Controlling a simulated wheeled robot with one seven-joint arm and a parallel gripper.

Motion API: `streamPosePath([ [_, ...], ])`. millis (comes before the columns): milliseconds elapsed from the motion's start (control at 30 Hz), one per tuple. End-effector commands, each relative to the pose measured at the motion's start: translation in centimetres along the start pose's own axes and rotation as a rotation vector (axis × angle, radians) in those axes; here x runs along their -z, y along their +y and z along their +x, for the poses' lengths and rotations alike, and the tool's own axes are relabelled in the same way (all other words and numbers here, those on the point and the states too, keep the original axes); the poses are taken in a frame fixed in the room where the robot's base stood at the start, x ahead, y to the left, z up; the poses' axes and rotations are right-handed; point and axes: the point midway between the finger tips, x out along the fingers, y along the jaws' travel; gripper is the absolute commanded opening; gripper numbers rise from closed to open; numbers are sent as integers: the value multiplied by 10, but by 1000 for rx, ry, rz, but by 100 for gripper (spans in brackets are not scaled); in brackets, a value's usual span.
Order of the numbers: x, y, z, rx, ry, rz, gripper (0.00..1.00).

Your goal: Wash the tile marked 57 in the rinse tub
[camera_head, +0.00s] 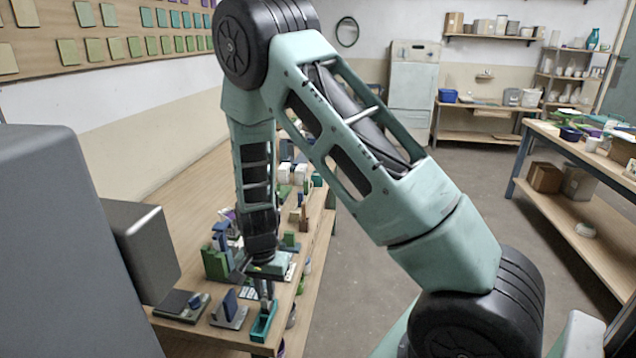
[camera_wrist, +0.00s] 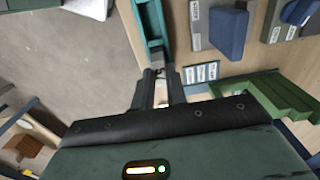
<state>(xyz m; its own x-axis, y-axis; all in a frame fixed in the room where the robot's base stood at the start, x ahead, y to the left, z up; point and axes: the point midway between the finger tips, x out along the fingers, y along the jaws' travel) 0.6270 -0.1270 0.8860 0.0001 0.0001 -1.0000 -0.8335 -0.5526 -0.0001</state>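My gripper (camera_head: 265,290) points down over the front end of the long wooden bench at the left. In the wrist view its two fingers (camera_wrist: 160,82) stand a little apart; whether something thin is between the tips is unclear. A narrow teal trough (camera_head: 263,325) lies just below and in front of it; it also shows in the wrist view (camera_wrist: 142,25), beyond the fingertips. A blue upright tile-like piece (camera_head: 230,303) stands on a grey base left of the trough, also in the wrist view (camera_wrist: 228,32). No number 57 is legible, and I cannot tell which vessel is the rinse tub.
A green stepped rack (camera_head: 215,264) stands close left of my gripper, also in the wrist view (camera_wrist: 285,98). White labelled cards (camera_wrist: 201,73) lie near the fingers. A dark flat pad (camera_head: 180,303) lies farther left. Many small items crowd the bench behind. The floor aisle (camera_head: 365,260) is clear.

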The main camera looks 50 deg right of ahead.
Motion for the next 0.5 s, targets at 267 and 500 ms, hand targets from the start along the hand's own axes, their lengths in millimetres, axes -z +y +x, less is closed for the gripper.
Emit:
streamPosePath([
  [267, 0, 0, -4, 0, 0, 0, 0],
  [500, 0, 0, -20, 0, 0, 0, 0],
])
